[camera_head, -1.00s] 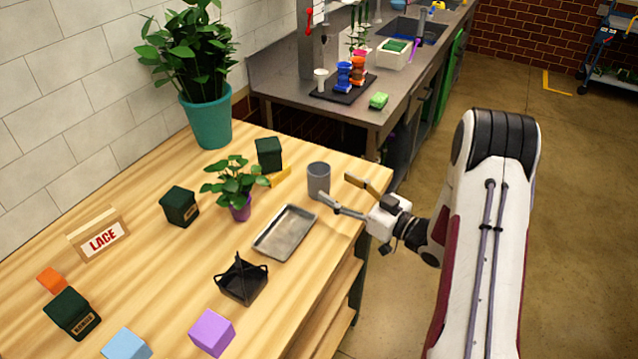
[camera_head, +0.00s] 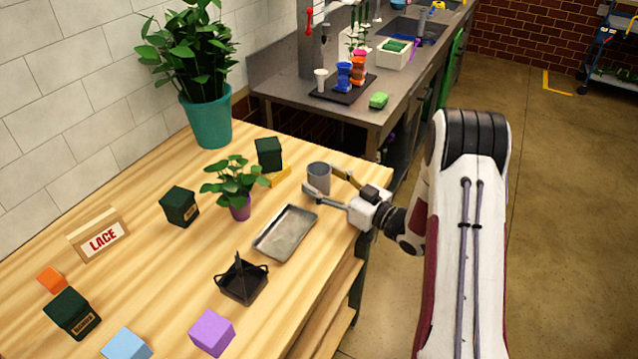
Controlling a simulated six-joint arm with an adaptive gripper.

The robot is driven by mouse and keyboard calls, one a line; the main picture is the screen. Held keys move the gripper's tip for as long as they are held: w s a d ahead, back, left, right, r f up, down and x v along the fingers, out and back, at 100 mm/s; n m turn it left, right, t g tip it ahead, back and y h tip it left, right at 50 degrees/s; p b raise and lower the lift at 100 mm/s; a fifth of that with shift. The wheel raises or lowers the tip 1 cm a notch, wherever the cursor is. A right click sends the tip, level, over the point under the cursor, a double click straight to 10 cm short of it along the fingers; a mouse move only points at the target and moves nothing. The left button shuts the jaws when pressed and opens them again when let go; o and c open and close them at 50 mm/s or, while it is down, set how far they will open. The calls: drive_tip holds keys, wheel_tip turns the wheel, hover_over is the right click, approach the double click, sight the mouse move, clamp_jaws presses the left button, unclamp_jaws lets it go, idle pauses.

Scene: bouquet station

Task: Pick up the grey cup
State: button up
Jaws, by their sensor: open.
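The grey cup (camera_head: 319,175) stands upright near the back right edge of the wooden table. My gripper (camera_head: 321,181) is open, with its fingers pointing left at the cup. The near finger crosses in front of the cup's lower part, and the far finger reaches along its right side toward the back. The cup appears to be between the two fingers. I cannot tell whether either finger touches it.
A metal tray (camera_head: 286,233) lies just left of and nearer than my gripper. A small plant in a purple pot (camera_head: 240,207), a dark green box (camera_head: 269,154) and a yellow object (camera_head: 277,177) stand left of the cup. A black basket (camera_head: 242,280) is nearer.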

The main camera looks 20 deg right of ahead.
idle(0.4)
drive_tip(key=c, duration=1.3)
drive_tip(key=shift+r, duration=0.1)
wheel_tip(320, 180, up, 10)
idle(0.5)
